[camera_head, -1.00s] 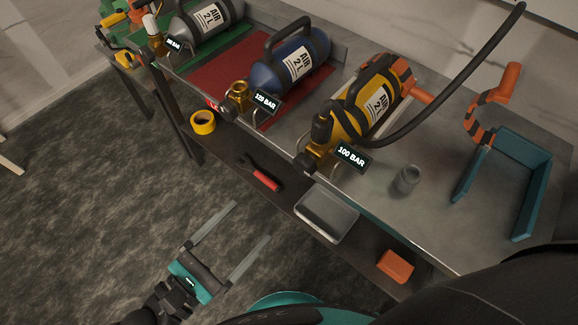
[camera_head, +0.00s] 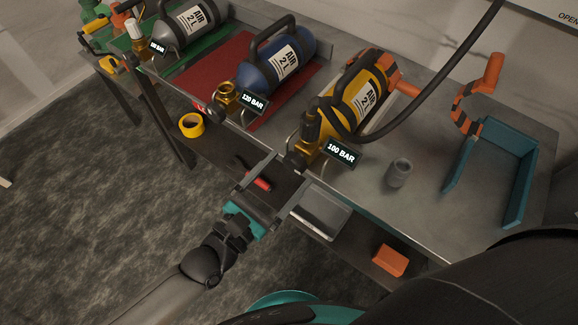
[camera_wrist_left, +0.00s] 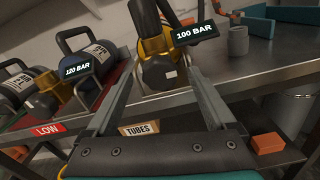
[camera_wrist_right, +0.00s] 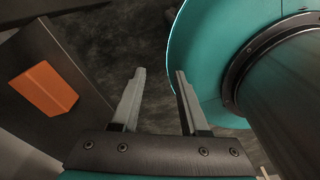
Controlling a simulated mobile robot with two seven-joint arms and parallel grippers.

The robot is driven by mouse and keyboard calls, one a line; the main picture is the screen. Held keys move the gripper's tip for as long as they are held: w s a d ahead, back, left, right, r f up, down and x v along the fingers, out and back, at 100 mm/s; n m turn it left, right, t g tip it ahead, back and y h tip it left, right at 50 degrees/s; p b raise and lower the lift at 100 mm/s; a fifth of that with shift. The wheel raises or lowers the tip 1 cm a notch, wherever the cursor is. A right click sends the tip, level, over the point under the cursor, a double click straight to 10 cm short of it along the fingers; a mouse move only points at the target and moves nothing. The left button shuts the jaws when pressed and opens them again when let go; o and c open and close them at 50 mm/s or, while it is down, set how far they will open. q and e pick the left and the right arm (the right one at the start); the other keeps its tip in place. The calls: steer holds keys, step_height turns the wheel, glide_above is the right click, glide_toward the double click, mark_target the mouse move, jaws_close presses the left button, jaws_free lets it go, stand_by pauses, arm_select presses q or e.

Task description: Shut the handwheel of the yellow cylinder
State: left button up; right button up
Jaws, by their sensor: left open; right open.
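The yellow cylinder (camera_head: 356,95) lies on the bench with a 100 BAR display (camera_head: 341,153) at its valve end. Its dark handwheel (camera_head: 294,161) points to the bench's front edge; it also shows in the left wrist view (camera_wrist_left: 160,75). My left gripper (camera_head: 287,168) is open, its fingers reaching toward the handwheel. In the left wrist view the handwheel shows between and beyond the fingertips; I see no contact. My right gripper (camera_wrist_right: 155,75) is open and empty over the floor, away from the bench top; it is not seen in the head view.
A blue cylinder (camera_head: 282,62) with a 120 BAR display lies on a red mat (camera_head: 205,82). A black hose runs over the yellow cylinder.

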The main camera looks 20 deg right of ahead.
arm_select(q)
steer(key=shift+x, duration=0.8)
steer(key=c, duration=1.4)
arm_select(e)
steer(key=shift+w+d, duration=0.2)
steer(key=shift+w, duration=0.1)
